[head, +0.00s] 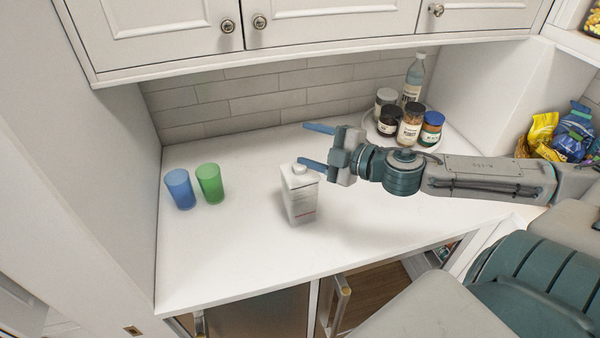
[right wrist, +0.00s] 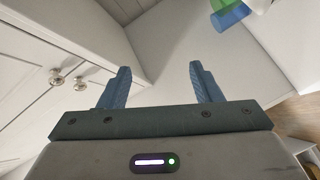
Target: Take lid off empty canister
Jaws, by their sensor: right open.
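No thing in view is clearly an empty canister with a lid. A white carton with a cap (head: 301,197) stands upright near the middle of the counter. Several lidded jars stand on a round tray at the back right; one is a pale jar with a grey lid (head: 385,101), and I cannot tell whether it is empty. My right gripper (head: 315,146) reaches in from the right, open and empty, above and behind the carton. Its two blue fingers also show apart in the right wrist view (right wrist: 160,85), with nothing between them. My left gripper is not in view.
A blue cup (head: 180,189) and a green cup (head: 210,184) stand at the left. The round tray (head: 428,147) also bears a clear bottle (head: 413,80). Snack bags (head: 543,134) lie at the far right. Cabinets (head: 330,20) hang above. The front left counter (head: 215,260) is clear.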

